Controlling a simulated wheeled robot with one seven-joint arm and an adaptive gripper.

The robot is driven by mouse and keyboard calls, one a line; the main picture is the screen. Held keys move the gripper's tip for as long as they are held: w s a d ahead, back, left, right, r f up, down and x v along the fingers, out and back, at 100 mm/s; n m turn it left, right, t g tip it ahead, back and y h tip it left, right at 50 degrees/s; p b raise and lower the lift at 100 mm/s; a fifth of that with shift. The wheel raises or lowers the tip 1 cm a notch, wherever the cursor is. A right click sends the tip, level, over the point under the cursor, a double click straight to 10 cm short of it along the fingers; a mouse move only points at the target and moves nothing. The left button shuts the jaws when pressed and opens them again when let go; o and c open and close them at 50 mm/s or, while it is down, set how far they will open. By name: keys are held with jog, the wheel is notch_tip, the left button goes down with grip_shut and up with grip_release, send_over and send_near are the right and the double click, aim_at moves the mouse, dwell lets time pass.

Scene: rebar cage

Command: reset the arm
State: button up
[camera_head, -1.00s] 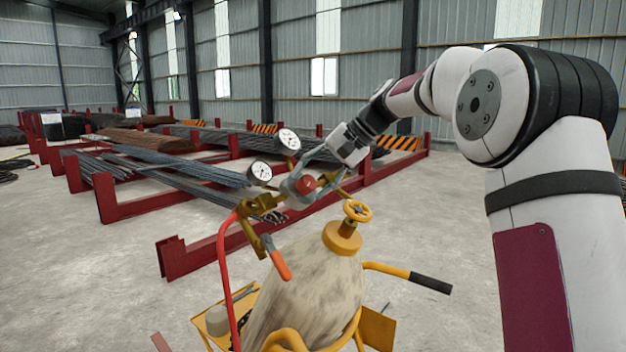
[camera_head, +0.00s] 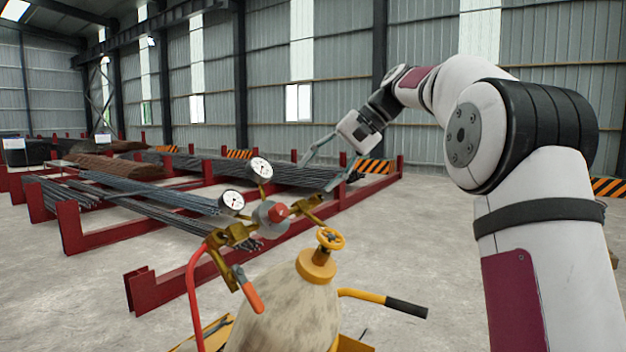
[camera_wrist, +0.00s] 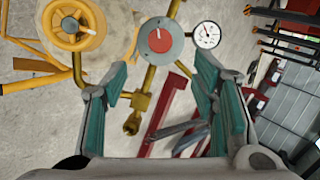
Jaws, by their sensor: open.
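My gripper (camera_head: 325,168) is open and empty in the head view, above and just behind the regulator on the gas cylinder. In the wrist view my gripper (camera_wrist: 168,100) has its two green-padded fingers spread wide. The regulator (camera_head: 272,212) has a red knob and two round gauges, and it shows between and beyond the fingertips in the wrist view (camera_wrist: 161,41). The gas cylinder (camera_head: 285,315) stands upright with a yellow valve wheel (camera_head: 331,238) on top. I cannot tell from the frames whether a fingertip touches the brass fitting near it.
The yellow cart has a handle with a black grip (camera_head: 406,308) reaching right. A red hose (camera_head: 192,300) and an orange-handled torch valve (camera_head: 249,290) hang at the front. Red racks (camera_head: 140,292) with steel bars (camera_head: 150,190) stand behind. The concrete floor to the right is clear.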

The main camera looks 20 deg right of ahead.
dwell(0.4)
jog(key=s+a+f+n+h, duration=0.15)
jog(key=s+a, duration=0.25)
jog(key=s, duration=0.5)
jog(key=s+a+f+h, duration=0.3)
jog(key=s+a, duration=0.2)
jog(key=s, duration=0.3)
jog(key=s+d+f+n+h, duration=0.1)
jog(key=s+f+n, duration=0.1)
jog(key=s+f, duration=0.5)
jog(key=s+f+n+h, duration=0.2)
jog(key=s+f, duration=0.5)
jog(key=s, duration=0.6)
jog(key=shift+s+d+f, duration=0.25)
jog(key=shift+d+f, duration=0.1)
